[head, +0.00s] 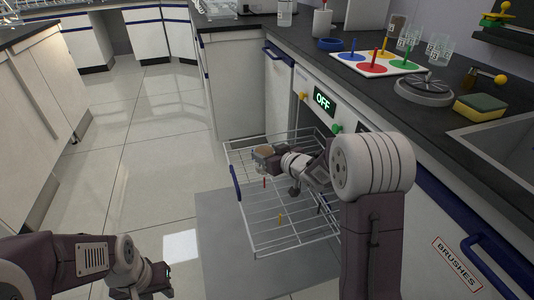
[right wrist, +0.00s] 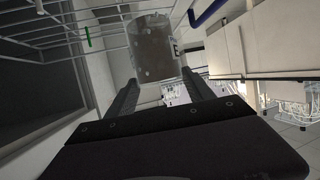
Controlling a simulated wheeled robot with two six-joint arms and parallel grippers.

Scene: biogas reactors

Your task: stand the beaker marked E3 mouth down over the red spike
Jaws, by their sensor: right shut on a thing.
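My right gripper (head: 272,157) is shut on a beaker (head: 264,150) above the pulled-out wire rack (head: 240,203).
The machine's display (head: 323,101) reads OFF. The counter holds a coloured mat (head: 352,57), glass beakers (head: 438,50) and a sponge (head: 480,107). The left floor is clear.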

